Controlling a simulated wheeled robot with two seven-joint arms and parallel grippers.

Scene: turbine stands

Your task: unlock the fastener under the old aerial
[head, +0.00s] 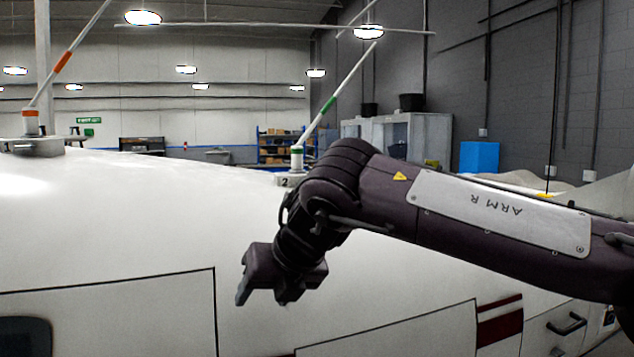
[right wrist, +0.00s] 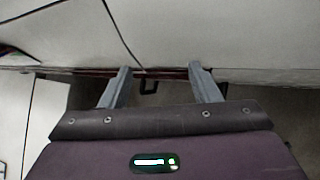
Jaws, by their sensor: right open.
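Two slanted aerials stand on the white curved housing (head: 130,220). The aerial with the orange band (head: 62,62) is at the far left on a grey base (head: 35,147). I cannot tell which is the old one, and no fastener shows clearly. My right gripper (head: 262,292) hangs in front of the housing, pointing down, away from both aerials. The right wrist view shows its two fingers (right wrist: 160,70) apart with nothing between them. My left gripper is out of view.
A dark handle (head: 567,324) and red stripes (head: 500,322) are on the housing's side at lower right. A blue box (head: 479,157), pale cabinets (head: 415,137) and shelves (head: 281,145) stand far back. The housing top between the aerials is clear.

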